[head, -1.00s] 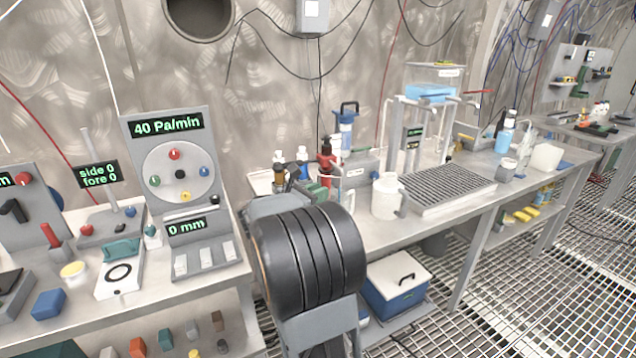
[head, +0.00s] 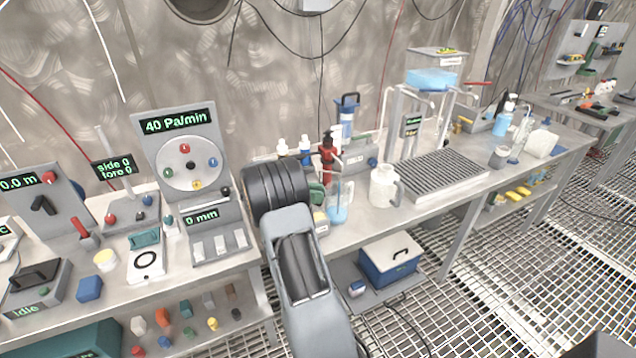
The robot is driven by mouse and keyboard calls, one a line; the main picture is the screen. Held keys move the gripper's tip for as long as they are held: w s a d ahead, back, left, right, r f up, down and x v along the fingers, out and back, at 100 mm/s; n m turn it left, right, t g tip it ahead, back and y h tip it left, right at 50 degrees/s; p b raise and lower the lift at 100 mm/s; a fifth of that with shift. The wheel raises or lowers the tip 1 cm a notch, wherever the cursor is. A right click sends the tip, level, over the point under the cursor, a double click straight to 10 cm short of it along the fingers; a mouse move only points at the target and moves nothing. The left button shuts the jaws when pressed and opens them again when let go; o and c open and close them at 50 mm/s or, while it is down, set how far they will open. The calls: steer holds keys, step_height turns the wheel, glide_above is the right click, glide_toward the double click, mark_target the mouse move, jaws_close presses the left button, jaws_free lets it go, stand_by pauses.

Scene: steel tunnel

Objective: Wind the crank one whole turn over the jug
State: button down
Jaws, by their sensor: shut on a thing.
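A clear jug (head: 338,207) with blue liquid in its bottom stands on the bench just right of my arm. A green part (head: 316,194) shows beside it, partly covered by my black ribbed arm section. I cannot make out the crank; it may be behind my arm. A white jug (head: 383,187) with a handle stands upright further right, apart from my arm. My gripper is hidden behind my arm, so its fingers and what they touch do not show.
A dial panel (head: 184,150) reading "40 Pa/min" stands left of my arm. Red (head: 327,152) and white-capped bottles stand behind it. A ribbed drain tray (head: 452,172) lies to the right. A blue cool box (head: 388,262) sits below the bench.

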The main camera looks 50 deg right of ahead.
steer(key=shift+a+m+g+y+p, duration=0.15)
steer(key=shift+m+g+y+p, duration=0.4)
steer(key=shift+y, duration=0.25)
steer(key=c, duration=1)
jaws_free()
steer(key=shift+r+p, duration=0.35)
steer(key=shift+r, duration=0.1)
step_height(320, 180, up, 3)
steer(key=shift+r+p, duration=0.1)
steer(key=shift+p, duration=1)
steer(key=s+a+r+p, duration=0.1)
steer(key=s+a+r, duration=0.2)
steer(key=s+a+r+p, duration=0.2)
steer(key=s+r, duration=0.1)
steer(key=s, duration=0.1)
steer(key=s+a+r+p, duration=0.1)
steer(key=s+a+r, duration=0.2)
steer(key=s, duration=0.1)
steer(key=shift+a, duration=0.35)
